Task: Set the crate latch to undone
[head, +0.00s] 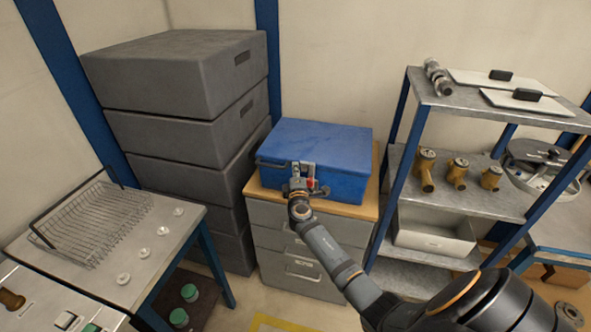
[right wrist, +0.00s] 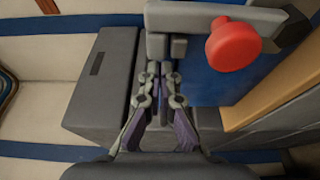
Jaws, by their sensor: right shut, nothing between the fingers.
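The blue crate (head: 322,150) stands with its lid down on a wood-topped drawer cabinet in the head view. Its latch (head: 304,170) is a grey metal fitting on the front face with a red knob (head: 312,183). In the right wrist view the red knob (right wrist: 234,44) shows large at upper right, beside a grey latch piece (right wrist: 172,47). My right gripper (head: 298,188) is at the crate's front, by the latch. In the right wrist view its fingers (right wrist: 160,75) are shut and empty, close to the grey piece; contact cannot be told. My left gripper is out of view.
Stacked grey crates (head: 185,120) stand left of the cabinet (head: 290,240). A metal shelf (head: 470,190) with brass meters stands close on the right. A table (head: 150,235) with a wire rack (head: 95,220) is at the left.

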